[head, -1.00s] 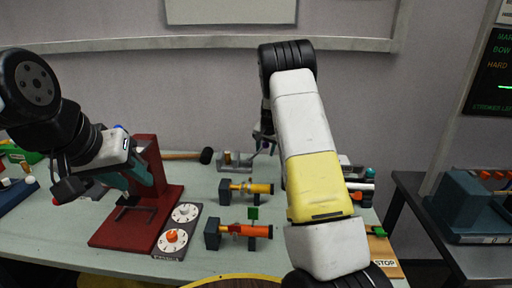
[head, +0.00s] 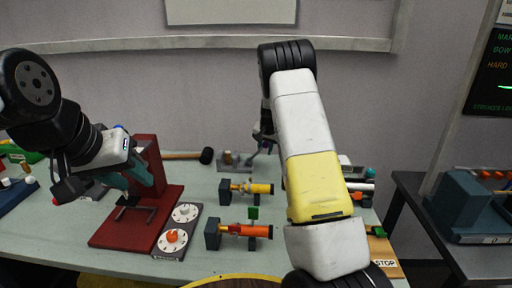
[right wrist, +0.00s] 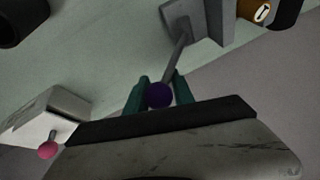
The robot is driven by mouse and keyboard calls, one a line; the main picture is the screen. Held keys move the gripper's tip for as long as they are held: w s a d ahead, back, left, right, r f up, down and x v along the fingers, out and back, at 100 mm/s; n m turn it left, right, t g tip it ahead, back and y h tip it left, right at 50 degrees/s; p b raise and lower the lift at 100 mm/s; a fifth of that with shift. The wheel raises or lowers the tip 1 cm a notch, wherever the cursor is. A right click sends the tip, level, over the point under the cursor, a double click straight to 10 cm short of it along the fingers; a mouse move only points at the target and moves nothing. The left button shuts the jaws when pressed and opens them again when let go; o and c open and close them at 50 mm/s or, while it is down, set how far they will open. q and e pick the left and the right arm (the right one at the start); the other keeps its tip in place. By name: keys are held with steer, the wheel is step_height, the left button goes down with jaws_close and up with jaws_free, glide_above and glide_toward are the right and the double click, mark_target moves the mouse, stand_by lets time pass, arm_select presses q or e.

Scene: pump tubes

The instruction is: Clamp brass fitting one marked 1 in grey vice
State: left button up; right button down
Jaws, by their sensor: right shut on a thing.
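The grey vice (head: 240,167) is small at the back of the bench in the head view. In the right wrist view, its grey block (right wrist: 190,18) is at the top, with a lever ending in a purple ball (right wrist: 159,95). My right gripper (right wrist: 158,90) is shut on that ball, a teal finger on each side. The brass fitting marked 1 (right wrist: 258,11) is beside the grey block, and a dark part adjoins its other side. My left gripper (head: 128,178) is open and empty by the red stand.
A red stand (head: 152,215) and a dial panel (head: 180,232) are at front left. Yellow (head: 250,188) and orange (head: 250,230) pump tubes lie in the middle. A mallet (head: 205,156) lies behind. A pink-ball lever (right wrist: 48,150) is near my right gripper.

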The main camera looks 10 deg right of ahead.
steer(key=shift+s+d+f, duration=0.15)
steer(key=shift+s+f, duration=0.1)
steer(key=shift+f, duration=0.1)
stand_by(0.4)
steer(key=w+a+r+n+g+h, duration=0.1)
steer(key=a+r+g+h, duration=0.1)
steer(key=a+h, duration=0.3)
steer(key=shift+w+r+n+h, duration=0.25)
steer(key=shift+r+n+h, duration=0.15)
steer(key=shift+r+h, duration=0.45)
steer(key=shift+a+f, duration=0.15)
steer(key=shift+f, duration=0.1)
steer(key=c, duration=1.1)
jaws_free()
steer(key=shift+r+h, duration=0.15)
steer(key=shift+h, duration=0.1)
steer(key=shift+w, duration=0.1)
